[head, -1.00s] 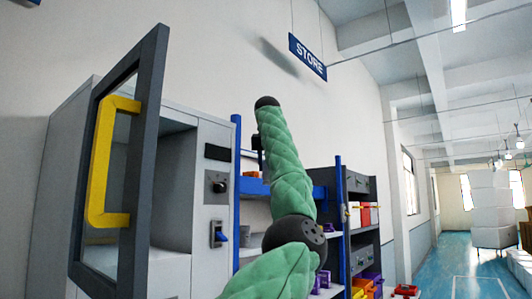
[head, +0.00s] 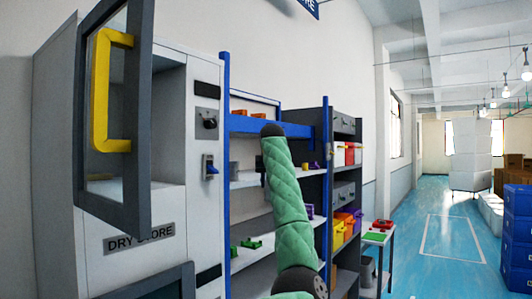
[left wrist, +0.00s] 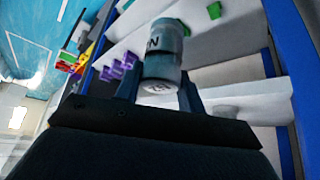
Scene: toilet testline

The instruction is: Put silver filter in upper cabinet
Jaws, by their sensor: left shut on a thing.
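The silver filter (left wrist: 162,58) is a grey cylinder with dark lettering in the left wrist view. My left gripper (left wrist: 160,88) is shut on it, with one finger on either side. In the head view a green-sleeved arm of mine rises in front of the shelves, and its gripper and the filter cannot be made out there. The upper cabinet (head: 170,128) at the left has an empty-looking compartment above a DRY STORE label. Its dark-framed glass door (head: 142,120) with a yellow handle (head: 101,95) stands open toward me. My right gripper is not in view.
A blue-posted shelf rack (head: 228,160) stands right of the cabinet, holding small green and purple parts. Grey drawers and coloured bins stand farther right. A small table (head: 377,238) is beyond. The blue floor (head: 430,220) at the right is mostly clear.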

